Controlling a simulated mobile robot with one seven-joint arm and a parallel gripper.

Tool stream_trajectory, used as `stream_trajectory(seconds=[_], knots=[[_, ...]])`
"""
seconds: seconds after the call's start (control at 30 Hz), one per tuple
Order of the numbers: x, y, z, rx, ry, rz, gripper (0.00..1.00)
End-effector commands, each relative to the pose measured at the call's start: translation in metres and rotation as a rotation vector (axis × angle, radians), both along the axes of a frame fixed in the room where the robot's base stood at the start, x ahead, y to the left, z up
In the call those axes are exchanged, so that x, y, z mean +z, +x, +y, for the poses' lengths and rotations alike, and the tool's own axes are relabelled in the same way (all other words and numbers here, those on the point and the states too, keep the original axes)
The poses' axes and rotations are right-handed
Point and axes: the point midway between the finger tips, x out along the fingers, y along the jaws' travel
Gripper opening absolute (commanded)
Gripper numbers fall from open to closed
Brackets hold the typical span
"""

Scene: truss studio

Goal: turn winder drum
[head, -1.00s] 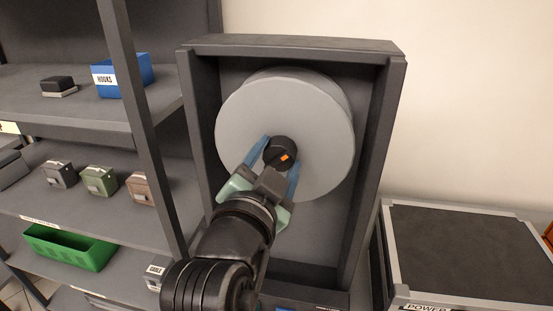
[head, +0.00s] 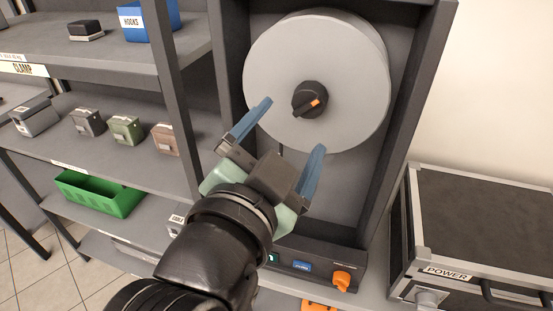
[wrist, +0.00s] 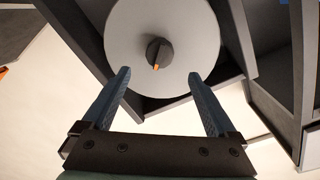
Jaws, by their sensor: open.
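The winder drum (head: 290,70) is a large light grey disc inside a dark upright frame (head: 413,110). The drum (wrist: 185,25) and knob (wrist: 158,53) also show in the wrist view, the mark pointing down there. My gripper (head: 293,125) is open and empty, its blue fingers apart. It is below and in front of the knob, clear of it. In the wrist view the fingertips (wrist: 160,74) frame the lower part of the drum.
A control panel (head: 302,266) with an orange knob (head: 341,281) sits at the frame's base. Shelves on the left hold a blue hooks bin (head: 150,22), small boxes (head: 126,129) and a green tray (head: 97,195). A black power case (head: 480,220) stands right.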

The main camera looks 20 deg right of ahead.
Motion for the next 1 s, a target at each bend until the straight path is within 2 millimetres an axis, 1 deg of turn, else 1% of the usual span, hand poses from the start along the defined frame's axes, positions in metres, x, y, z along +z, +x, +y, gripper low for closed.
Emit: stream_trajectory(seconds=[0.03,0.07,0.1,0.33,0.53,1.0], knots=[[-0.002,-0.010,0.010,0.006,-0.001,-0.003,0.93],[-0.002,-0.016,0.013,0.006,0.002,-0.003,0.93],[0.005,-0.017,0.014,0.002,-0.002,0.006,0.93],[0.005,-0.029,0.022,0.000,-0.001,0.004,0.93],[0.003,-0.033,0.025,0.000,0.000,0.000,0.93],[0.003,-0.033,0.025,0.001,0.000,0.000,0.93]])
